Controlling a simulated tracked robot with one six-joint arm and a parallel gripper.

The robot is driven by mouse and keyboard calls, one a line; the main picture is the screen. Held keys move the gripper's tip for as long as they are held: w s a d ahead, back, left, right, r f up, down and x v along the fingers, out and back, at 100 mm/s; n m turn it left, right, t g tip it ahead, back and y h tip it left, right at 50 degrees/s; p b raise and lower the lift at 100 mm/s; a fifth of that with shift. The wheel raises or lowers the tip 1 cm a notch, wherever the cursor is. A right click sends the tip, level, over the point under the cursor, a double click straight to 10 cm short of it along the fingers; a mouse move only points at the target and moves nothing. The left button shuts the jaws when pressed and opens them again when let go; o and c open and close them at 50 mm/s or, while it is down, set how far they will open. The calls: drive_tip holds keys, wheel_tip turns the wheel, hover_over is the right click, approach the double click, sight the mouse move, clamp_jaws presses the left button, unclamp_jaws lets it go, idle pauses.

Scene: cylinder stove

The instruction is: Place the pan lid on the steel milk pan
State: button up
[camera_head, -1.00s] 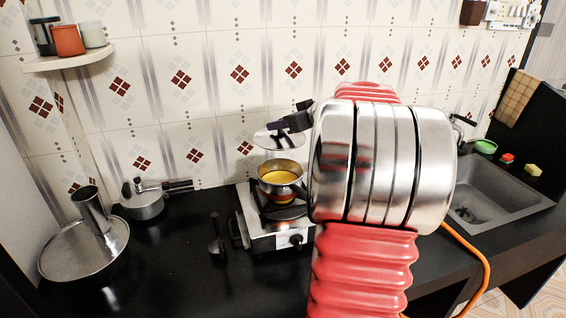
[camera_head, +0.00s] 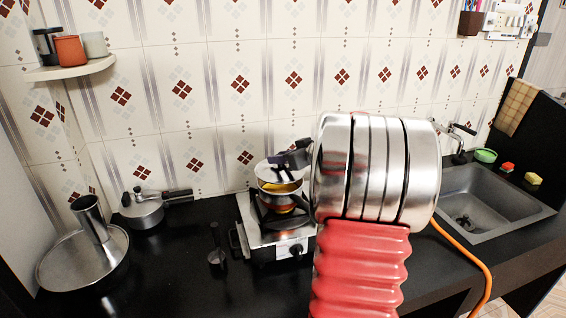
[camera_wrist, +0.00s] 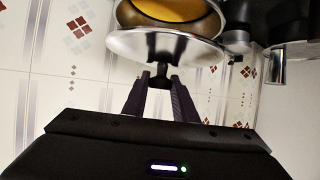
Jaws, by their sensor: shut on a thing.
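The steel milk pan (camera_head: 278,203) stands on the stove (camera_head: 262,238), with yellow-orange contents showing under the lid's edge. The pan lid (camera_head: 272,173) is a shiny steel disc with a dark knob, held just above the pan's mouth and tilted. In the wrist view the lid (camera_wrist: 140,44) overlaps part of the open pan (camera_wrist: 212,25). My gripper (camera_head: 297,158) is shut on the lid's knob; the wrist view shows both fingers (camera_wrist: 161,82) closed around it. Whether the lid touches the rim cannot be told.
A pressure cooker (camera_head: 142,213) stands left of the stove, with a large steel pan (camera_head: 60,262) farther left. A dark utensil (camera_head: 216,250) is near the stove. The sink (camera_head: 490,200) is at the right. The tiled wall (camera_head: 215,100) is close behind.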

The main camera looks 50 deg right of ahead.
sight(281, 166)
drive_tip(key=shift+f, duration=0.95)
drive_tip(key=shift+f, duration=0.6)
drive_tip(key=o, duration=1.1)
drive_tip(key=shift+c, duration=0.2)
drive_tip(key=shift+r, duration=0.6)
drive_tip(key=v, duration=1.2)
